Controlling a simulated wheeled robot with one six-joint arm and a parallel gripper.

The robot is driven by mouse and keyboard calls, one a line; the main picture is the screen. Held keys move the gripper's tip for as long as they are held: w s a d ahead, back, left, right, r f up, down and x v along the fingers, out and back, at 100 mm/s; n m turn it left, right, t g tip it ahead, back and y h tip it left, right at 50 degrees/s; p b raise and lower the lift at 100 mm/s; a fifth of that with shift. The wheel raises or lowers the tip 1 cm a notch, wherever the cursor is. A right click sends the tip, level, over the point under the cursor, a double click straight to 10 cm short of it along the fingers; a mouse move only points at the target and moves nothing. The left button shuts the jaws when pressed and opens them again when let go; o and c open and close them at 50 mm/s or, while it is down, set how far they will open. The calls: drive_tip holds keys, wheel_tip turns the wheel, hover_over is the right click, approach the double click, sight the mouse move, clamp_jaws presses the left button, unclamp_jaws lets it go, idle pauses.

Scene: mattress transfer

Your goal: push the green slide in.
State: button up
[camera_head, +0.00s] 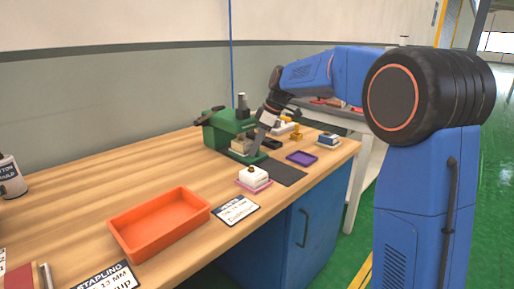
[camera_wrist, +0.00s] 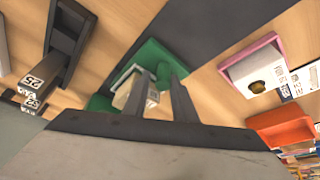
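A green vise-like device (camera_head: 222,128) with a dark handle at its left and a grey post on top stands on the wooden bench in the head view. A beige block (camera_head: 239,146) sits in its front part, above a low green part (camera_head: 243,157). In the wrist view the green part (camera_wrist: 153,57) shows beyond the fingers and the beige block (camera_wrist: 146,96) shows between and behind them. My gripper (camera_head: 255,146) points down at the device's right side. Its two grey fingers (camera_wrist: 160,78) stand apart, with nothing clearly held. Whether a finger touches the green part cannot be told.
An orange tray (camera_head: 160,228) lies at the front left. A white block on a pink tray (camera_head: 253,182) stands close in front of a dark mat (camera_head: 285,175). A purple tray (camera_head: 301,158), yellow stamps and a black-and-white item are to the right.

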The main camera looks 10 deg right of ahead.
drive_tip(key=v, duration=1.7)
drive_tip(key=shift+r, duration=0.15)
drive_tip(key=s+d+f+m+t+h, duration=0.1)
drive_tip(key=s+d+f+m, duration=0.15)
drive_tip(key=s, duration=0.55)
drive_tip(key=s+d+f+m, duration=0.1)
drive_tip(key=s+f+m, duration=0.2)
drive_tip(key=s, duration=0.4)
drive_tip(key=s+d+f+m+t+h, duration=0.1)
drive_tip(key=s+f+m, duration=0.15)
drive_tip(key=s, duration=0.55)
drive_tip(key=s+d+f+m+h, duration=0.1)
drive_tip(key=s+d+f+m, duration=0.1)
drive_tip(key=s+f, duration=0.7)
drive_tip(key=s+d+f+m+t+h, duration=0.1)
drive_tip(key=s+f+m, duration=0.3)
drive_tip(key=s+f, duration=0.5)
drive_tip(key=shift+s+d, duration=0.75)
drive_tip(key=shift+s, duration=0.05)
